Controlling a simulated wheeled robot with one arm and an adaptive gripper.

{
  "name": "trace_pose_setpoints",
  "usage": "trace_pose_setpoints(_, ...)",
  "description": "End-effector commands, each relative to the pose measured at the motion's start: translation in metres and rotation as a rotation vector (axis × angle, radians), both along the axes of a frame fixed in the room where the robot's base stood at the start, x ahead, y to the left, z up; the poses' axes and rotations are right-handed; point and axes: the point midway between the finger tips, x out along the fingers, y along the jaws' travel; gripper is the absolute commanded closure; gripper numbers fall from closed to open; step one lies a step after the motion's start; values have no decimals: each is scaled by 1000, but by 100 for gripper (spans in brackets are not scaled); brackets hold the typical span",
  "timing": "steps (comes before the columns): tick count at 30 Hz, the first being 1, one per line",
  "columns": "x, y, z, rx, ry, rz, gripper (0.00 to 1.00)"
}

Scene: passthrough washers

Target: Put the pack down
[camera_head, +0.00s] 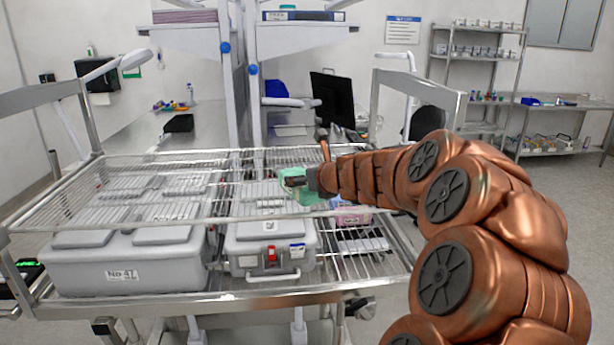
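A mint-green pack (307,196) is at the end of my copper-coloured arm, over the right half of the wire rack. My gripper (295,182) is small and dark in this view, with a finger lying across the pack; it appears shut on it. The far finger is hidden. The pack is at about the height of the upper wire shelf (120,205); I cannot tell whether it touches the wires. A pink pack (352,216) lies lower, right of the green one, partly behind my arm.
Under the upper wires stand a large grey container (130,262) labelled No 47 and a smaller grey container (270,250) with a red latch. Metal rack posts (85,115) rise at the left. A monitor (333,102) stands behind.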

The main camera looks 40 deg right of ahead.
Motion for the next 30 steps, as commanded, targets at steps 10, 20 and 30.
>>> trace_pose_setpoints(10, 28, -41, -4, -1, 2, -4, 79)
trace_pose_setpoints(20, 49, -71, -8, 0, 1, -2, 79)
trace_pose_setpoints(30, 56, -81, -13, 1, -3, -2, 79)
